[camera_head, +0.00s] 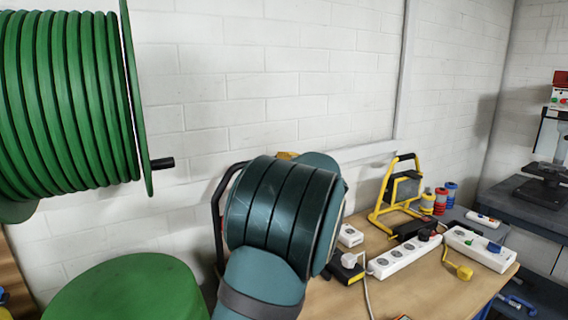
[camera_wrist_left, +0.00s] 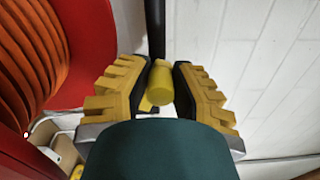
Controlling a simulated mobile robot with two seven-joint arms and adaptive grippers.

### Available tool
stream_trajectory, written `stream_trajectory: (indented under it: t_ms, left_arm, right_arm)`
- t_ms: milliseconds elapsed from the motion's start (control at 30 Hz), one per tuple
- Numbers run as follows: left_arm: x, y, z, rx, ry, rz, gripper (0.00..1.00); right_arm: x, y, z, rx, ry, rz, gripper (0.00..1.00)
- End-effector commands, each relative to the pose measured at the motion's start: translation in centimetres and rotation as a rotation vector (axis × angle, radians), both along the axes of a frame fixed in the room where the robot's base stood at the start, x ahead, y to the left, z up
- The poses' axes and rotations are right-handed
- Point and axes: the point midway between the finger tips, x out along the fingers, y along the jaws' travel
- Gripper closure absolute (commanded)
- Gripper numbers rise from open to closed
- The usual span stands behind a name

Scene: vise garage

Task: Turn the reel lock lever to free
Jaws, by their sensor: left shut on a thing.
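In the left wrist view, the reel lock lever appears as a black bar (camera_wrist_left: 155,28) ending in a yellow cylindrical grip (camera_wrist_left: 160,84). My left gripper (camera_wrist_left: 163,88), with yellow stepped fingers, is shut on this grip, one finger on each side. A reel with a red flange (camera_wrist_left: 82,50) and orange windings (camera_wrist_left: 30,60) stands close on the left of that view. In the head view, my dark teal arm hides the lever and most of the gripper; only a small yellow piece shows above the arm. My right gripper is in neither view.
In the head view, a large green reel (camera_head: 65,100) with a black handle (camera_head: 161,163) hangs upper left, above a green round top (camera_head: 130,290). A wooden table (camera_head: 425,290) on the right holds power strips (camera_head: 403,257) and a yellow-framed work lamp (camera_head: 397,192).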

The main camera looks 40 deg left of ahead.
Motion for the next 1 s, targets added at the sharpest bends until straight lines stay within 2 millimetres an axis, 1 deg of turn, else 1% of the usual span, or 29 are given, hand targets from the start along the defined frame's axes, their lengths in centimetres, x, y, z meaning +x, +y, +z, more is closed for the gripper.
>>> stream_trajectory:
  t_ms: [100, 300, 733, 767, 800, 833, 1000]
  left_arm:
    - [-0.01, 0.01, 0.09, -0.009, -0.047, -0.002, 1.0]
    - [-0.06, 0.03, -0.07, -0.018, -0.083, -0.002, 1.0]
    - [-0.09, 0.05, -0.12, -0.021, -0.091, -0.001, 1.0]
    - [-0.09, 0.05, -0.12, -0.021, -0.091, -0.001, 0.69]
    - [-0.09, 0.05, -0.13, -0.021, -0.091, -0.001, 0.55]
    - [-0.09, 0.05, -0.15, -0.022, -0.089, -0.001, 0.48]
    - [-0.13, 0.05, -0.26, -0.022, -0.087, -0.001, 0.48]
  right_arm:
    - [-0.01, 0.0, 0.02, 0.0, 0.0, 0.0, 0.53]
    - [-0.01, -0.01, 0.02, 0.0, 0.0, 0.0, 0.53]
    - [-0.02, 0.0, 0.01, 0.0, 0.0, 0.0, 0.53]
    - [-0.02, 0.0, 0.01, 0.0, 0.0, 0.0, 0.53]
    - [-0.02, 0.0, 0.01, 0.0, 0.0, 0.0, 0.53]
    - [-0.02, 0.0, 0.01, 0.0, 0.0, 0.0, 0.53]
    - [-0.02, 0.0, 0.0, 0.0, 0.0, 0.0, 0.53]
